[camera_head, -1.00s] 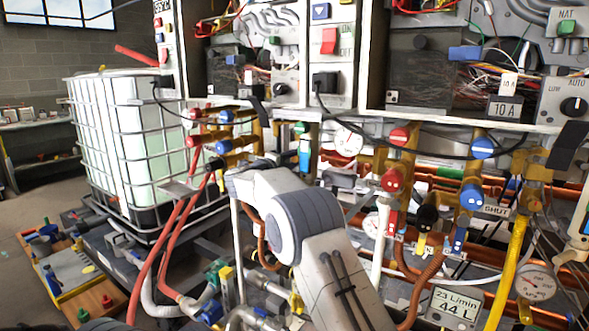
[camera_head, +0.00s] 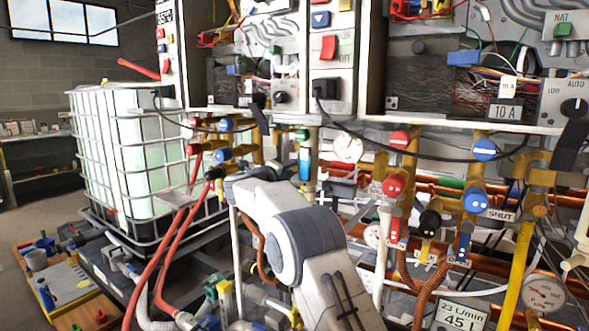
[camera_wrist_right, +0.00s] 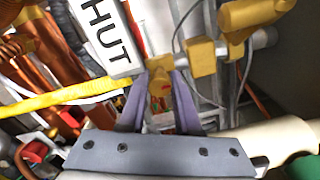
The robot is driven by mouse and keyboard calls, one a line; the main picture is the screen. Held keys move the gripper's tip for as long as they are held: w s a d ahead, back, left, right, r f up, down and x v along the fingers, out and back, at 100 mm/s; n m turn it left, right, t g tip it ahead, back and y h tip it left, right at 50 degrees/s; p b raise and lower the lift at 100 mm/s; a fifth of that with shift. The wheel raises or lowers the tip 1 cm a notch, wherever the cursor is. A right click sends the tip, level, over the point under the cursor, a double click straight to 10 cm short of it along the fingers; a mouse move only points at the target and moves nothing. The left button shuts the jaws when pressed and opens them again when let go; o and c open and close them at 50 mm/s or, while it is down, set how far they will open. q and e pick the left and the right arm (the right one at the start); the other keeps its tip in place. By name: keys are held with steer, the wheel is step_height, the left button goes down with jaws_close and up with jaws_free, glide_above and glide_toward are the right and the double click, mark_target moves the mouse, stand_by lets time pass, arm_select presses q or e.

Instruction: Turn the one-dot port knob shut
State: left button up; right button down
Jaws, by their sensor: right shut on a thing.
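In the head view, the arm in front of the left heater is mine, and its end (camera_head: 234,182) is by the lower ports. In the right wrist view, my right gripper (camera_wrist_right: 160,80) is shut on a small brass-yellow knob (camera_wrist_right: 160,66). No dot shows on it from here, so I cannot tell its marking. A white SHUT label (camera_wrist_right: 108,35) is just beside it. On the left heater, a red knob (camera_head: 192,149) and a blue knob (camera_head: 222,155) show; a black end (camera_head: 215,172) is close to my arm. My left gripper is not in view.
Red hoses (camera_head: 165,250) hang left of my arm. The right heater has red (camera_head: 393,186) and blue (camera_head: 475,200) knobs. A caged white tank (camera_head: 130,150) stands at left.

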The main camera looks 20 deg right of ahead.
steer(key=c, duration=0.6)
jaws_free()
steer(key=shift+f, duration=0.1)
steer(key=b+v, duration=0.1)
steer(key=v, duration=0.9)
steer(key=shift+s, duration=0.25)
steer(key=shift+a, duration=0.15)
